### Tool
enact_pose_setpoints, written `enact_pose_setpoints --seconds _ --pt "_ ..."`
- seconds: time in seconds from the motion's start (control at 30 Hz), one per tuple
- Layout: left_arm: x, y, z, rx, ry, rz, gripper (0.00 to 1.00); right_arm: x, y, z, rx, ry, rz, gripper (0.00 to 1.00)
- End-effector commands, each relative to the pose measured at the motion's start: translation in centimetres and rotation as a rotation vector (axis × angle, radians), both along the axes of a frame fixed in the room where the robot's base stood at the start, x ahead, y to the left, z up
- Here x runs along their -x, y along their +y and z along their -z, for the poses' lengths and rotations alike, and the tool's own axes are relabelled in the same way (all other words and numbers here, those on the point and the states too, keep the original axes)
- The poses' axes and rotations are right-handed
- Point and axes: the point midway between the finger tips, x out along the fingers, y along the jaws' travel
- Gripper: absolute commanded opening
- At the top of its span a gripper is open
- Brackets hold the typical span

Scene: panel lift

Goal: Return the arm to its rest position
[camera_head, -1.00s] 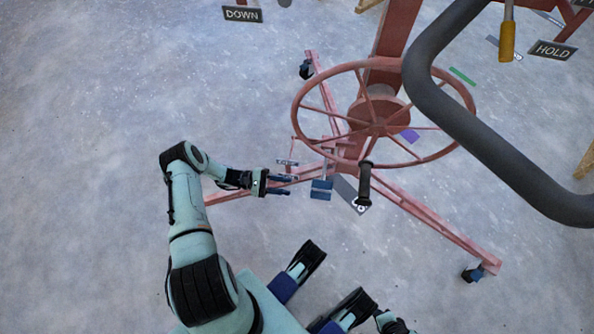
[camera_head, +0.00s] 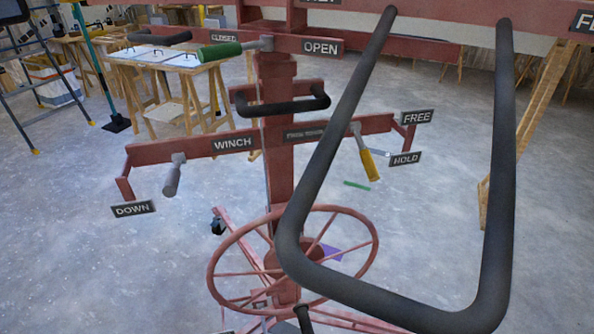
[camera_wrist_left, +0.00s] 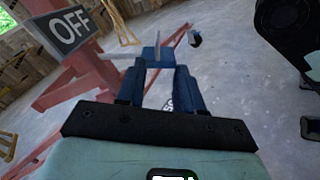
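A small blue plate (camera_wrist_left: 157,54) on a thin rod shows just beyond the fingertips; I cannot tell the exact gap. Neither gripper nor arm shows in the head view. The red panel lift (camera_head: 281,165) stands in the middle of the head view, with a handwheel (camera_head: 213,272) low on it.
The lift's crossbar carries a grey lever (camera_head: 173,175) near DOWN and a yellow-handled lever (camera_head: 370,165) near HOLD. A green-handled lever (camera_head: 220,50) is above. A large dark grey bar (camera_head: 500,160) crosses close on the right. A wooden workbench (camera_head: 165,58) stands behind left.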

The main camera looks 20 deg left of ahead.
Motion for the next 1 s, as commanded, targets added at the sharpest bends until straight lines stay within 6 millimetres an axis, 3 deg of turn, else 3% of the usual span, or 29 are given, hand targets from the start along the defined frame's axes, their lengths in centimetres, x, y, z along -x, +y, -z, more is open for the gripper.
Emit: enact_pose_setpoints --seconds 0.13,0.23,0.33,0.4,0.53,0.7,0.9,1.0 --pt "0.1 -0.7 -0.2 -0.014 0.025 0.021 0.36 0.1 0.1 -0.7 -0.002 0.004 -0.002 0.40" --pt "0.8 -3.3 -0.7 -0.071 0.111 0.093 0.36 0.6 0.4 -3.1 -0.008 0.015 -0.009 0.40" --pt "2.8 -8.5 -2.0 -0.185 0.240 0.254 0.36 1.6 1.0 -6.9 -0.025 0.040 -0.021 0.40" --pt "5.3 -12.9 -3.4 -0.301 0.322 0.410 0.36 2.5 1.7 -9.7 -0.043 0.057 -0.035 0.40" --pt "10.5 -18.0 -6.4 -0.570 0.384 0.673 0.36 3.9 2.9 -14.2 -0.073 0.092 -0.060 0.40" --pt "14.9 -20.2 -11.9 -0.943 0.280 0.906 0.36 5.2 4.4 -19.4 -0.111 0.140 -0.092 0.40" --pt "15.1 -21.3 -18.6 -1.222 0.032 0.984 0.36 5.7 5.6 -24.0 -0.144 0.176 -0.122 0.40" --pt "14.7 -21.7 -20.6 -1.280 -0.050 0.982 0.36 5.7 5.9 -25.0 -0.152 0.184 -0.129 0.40"
